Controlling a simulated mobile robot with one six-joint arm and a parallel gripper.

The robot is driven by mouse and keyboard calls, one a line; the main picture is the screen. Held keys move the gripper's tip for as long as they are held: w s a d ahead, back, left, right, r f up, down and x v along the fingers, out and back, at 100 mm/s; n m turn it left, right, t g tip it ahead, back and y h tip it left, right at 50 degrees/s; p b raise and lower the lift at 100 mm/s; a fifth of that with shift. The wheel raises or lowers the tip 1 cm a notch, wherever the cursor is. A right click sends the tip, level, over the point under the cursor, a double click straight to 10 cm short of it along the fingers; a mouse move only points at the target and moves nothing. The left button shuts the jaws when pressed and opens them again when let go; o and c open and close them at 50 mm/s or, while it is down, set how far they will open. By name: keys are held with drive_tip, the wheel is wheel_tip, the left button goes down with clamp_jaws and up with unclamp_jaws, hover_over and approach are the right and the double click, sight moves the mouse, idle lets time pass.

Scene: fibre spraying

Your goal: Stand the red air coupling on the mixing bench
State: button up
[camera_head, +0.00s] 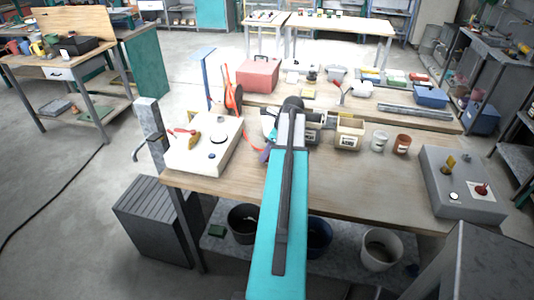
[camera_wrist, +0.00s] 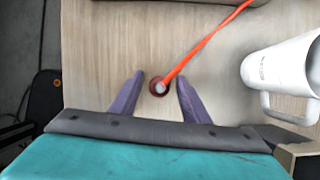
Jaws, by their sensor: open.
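The red air coupling (camera_wrist: 159,86) shows in the wrist view as a small dark-red round piece with a pale centre, over the wooden mixing bench (camera_wrist: 105,45). An orange-red hose (camera_wrist: 205,42) runs from it to the upper right. My gripper (camera_wrist: 160,79) is open, with one purple finger on each side of the coupling and a gap to both. I cannot tell whether the coupling touches the bench. In the head view my arm hides the coupling; part of the red hose (camera_head: 251,138) shows left of the arm above the bench (camera_head: 345,190).
A white mug-like vessel (camera_wrist: 282,72) with a handle stands right of my gripper in the wrist view. In the head view, a white box (camera_head: 205,148) is left, tubs (camera_head: 349,134) and cans (camera_head: 401,144) are right, and a grey control box (camera_head: 455,190) is far right.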

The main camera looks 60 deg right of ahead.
drive_tip(key=b+v, duration=0.2)
drive_tip(key=v, duration=0.9)
drive_tip(key=shift+r+b, duration=0.3)
idle(0.6)
